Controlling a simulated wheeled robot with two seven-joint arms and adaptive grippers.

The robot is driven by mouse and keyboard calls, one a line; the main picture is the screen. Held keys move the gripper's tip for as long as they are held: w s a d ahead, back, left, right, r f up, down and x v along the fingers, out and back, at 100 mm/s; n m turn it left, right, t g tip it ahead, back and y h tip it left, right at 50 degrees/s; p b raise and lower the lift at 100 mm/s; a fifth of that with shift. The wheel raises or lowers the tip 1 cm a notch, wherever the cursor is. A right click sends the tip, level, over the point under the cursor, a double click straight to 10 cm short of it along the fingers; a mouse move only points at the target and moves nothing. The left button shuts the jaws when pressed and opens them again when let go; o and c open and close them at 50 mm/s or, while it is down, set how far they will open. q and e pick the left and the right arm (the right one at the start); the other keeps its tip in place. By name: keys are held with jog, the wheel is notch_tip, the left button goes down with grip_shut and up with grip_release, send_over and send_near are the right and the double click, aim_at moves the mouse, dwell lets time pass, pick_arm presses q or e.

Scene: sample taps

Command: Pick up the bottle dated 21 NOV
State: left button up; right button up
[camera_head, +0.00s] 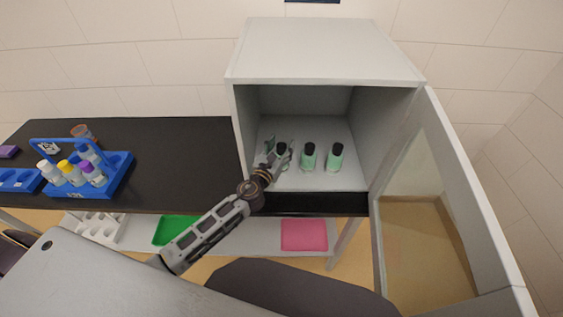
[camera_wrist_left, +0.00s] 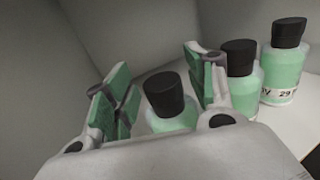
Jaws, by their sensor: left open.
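Three green bottles with black caps stand upright in a row inside the open cabinet: the left bottle (camera_head: 283,163), the middle bottle (camera_head: 308,159) and the right bottle (camera_head: 334,160). My left gripper (camera_head: 275,151) is open at the left bottle. In the left wrist view, the black cap of the nearest bottle (camera_wrist_left: 165,93) shows between the spread fingers of the gripper (camera_wrist_left: 158,90); its label is hidden. The middle bottle (camera_wrist_left: 243,85) is just beyond one finger. The far bottle (camera_wrist_left: 284,70) shows part of a white label, seemingly with "29". No label reading 21 NOV is legible. My right gripper is out of view.
The grey cabinet (camera_head: 325,50) has side walls close around the bottles; its glazed door (camera_head: 430,190) hangs open at right. A blue rack (camera_head: 117,184) with several capped bottles stands on the black bench (camera_head: 190,150). Green and pink trays lie on the shelf below.

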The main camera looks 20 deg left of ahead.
pick_arm(q)
jog(key=shift+c, duration=0.4)
grip_shut()
